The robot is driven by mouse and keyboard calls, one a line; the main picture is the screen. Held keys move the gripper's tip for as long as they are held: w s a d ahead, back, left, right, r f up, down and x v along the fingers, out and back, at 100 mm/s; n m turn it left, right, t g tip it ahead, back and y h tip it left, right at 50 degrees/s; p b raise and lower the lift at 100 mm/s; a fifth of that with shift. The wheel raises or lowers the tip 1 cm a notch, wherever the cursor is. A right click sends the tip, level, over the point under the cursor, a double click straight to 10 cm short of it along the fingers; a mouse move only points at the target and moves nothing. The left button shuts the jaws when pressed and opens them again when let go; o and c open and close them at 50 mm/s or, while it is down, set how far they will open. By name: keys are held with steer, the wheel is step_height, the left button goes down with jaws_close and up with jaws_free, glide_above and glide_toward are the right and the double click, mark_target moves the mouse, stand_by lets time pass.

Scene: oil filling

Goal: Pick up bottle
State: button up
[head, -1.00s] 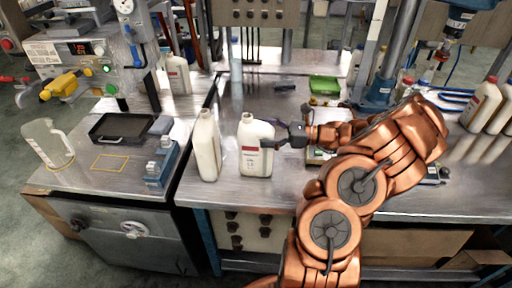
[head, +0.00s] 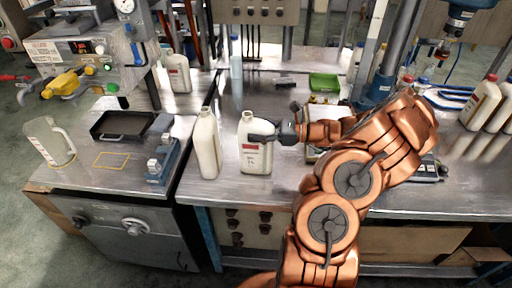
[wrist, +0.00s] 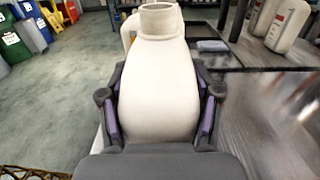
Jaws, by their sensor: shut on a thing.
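A white bottle (head: 255,158) with a red-and-white label and an open neck stands upright near the front edge of the metal table in the head view. My gripper (head: 264,136) reaches it from the right and is shut on its upper body. In the wrist view the bottle (wrist: 158,85) fills the middle, with the two fingers of my gripper (wrist: 160,112) pressed along both its sides. I cannot tell whether its base touches the table. A second white bottle (head: 208,148), without a visible label, stands just to the left, close to the held one.
A clear jug (head: 48,142), a black tray (head: 122,125) and a blue device (head: 163,160) sit on the left bench. Several labelled bottles (head: 484,103) stand at the right. The table behind the held bottle is mostly clear.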

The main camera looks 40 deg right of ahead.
steer(key=c, duration=0.3)
